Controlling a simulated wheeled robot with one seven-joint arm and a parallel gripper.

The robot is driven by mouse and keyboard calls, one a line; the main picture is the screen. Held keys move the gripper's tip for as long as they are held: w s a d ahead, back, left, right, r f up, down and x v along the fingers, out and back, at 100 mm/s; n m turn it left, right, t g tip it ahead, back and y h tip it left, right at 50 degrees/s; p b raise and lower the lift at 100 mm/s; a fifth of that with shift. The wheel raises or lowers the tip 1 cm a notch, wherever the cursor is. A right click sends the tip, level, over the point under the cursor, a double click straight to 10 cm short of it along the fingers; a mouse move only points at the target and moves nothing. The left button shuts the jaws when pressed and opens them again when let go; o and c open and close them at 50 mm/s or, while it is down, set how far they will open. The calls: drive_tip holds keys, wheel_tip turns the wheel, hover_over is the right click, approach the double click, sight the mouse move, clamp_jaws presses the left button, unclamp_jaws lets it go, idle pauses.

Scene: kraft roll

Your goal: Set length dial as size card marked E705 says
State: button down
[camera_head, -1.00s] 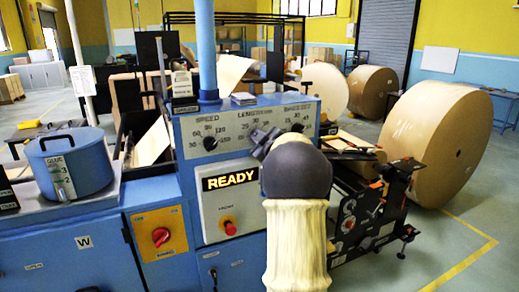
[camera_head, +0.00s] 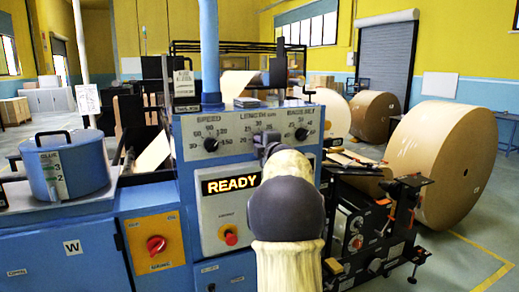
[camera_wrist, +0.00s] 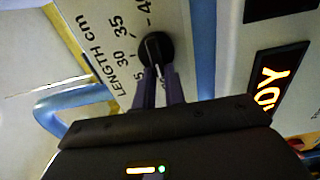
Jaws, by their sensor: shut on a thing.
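The length dial's black knob (camera_wrist: 154,48) is in the wrist view, with part of its scale showing 30, 35 and 40 cm. My gripper (camera_wrist: 158,72) is shut on this knob, one finger on each side; the exact pointer reading is unclear. In the head view my gripper (camera_head: 268,143) is at the panel under the LENGTH scale (camera_head: 258,126), and my arm hides the knob. Small cards (camera_head: 247,102) lie on top of the machine, and a placard (camera_head: 184,84) stands to their left. I cannot read E705 on any of them.
The speed dial (camera_head: 211,143) is left of my gripper and the basis weight dial (camera_head: 302,134) is right. A lit READY display (camera_head: 232,184) and a red button (camera_head: 231,239) are below. A blue glue pot (camera_head: 65,165) stands at left; large kraft rolls (camera_head: 455,165) are at right.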

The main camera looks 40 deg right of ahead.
idle(0.3)
drive_tip(key=c, duration=1.5)
unclamp_jaws()
drive_tip(key=shift+o, duration=0.2)
drive_tip(key=b+v, duration=0.3)
drive_tip(key=v, duration=1.4)
drive_tip(key=shift+s+a+b, duration=0.15)
drive_tip(key=shift+b, duration=0.2)
